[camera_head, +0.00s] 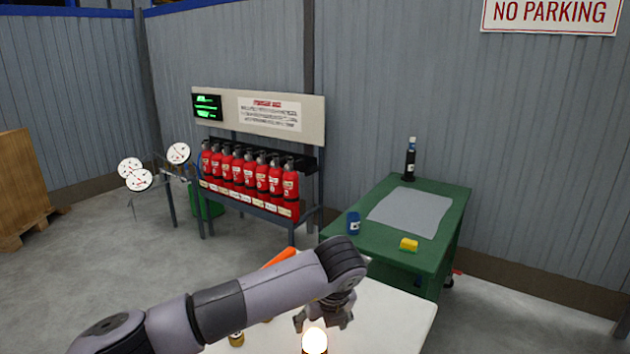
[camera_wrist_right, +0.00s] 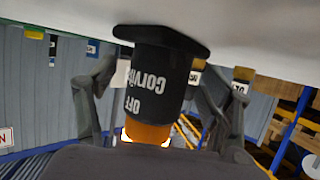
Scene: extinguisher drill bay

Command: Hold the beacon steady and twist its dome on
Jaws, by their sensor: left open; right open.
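The beacon shows in the right wrist view, which is upside down. It has a black body (camera_wrist_right: 158,82) with white lettering, a wide black foot on a white surface and an orange band (camera_wrist_right: 147,131). My right gripper (camera_wrist_right: 160,95) is open, one finger on each side of the body; contact is not clear. In the head view a glowing bulb-like top (camera_head: 315,341) shows at the bottom edge, its lower part cut off. My left gripper (camera_head: 322,316) is open, pointing down just above and behind this glow. I cannot clearly identify a separate dome.
The white table (camera_head: 395,312) holds a small brass-coloured item (camera_head: 236,339) and an orange object (camera_head: 281,258), partly hidden by my left arm. Beyond stands a green bench (camera_head: 440,255) with a blue can (camera_head: 353,223), a yellow sponge (camera_head: 408,244) and a dark bottle (camera_head: 410,160).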

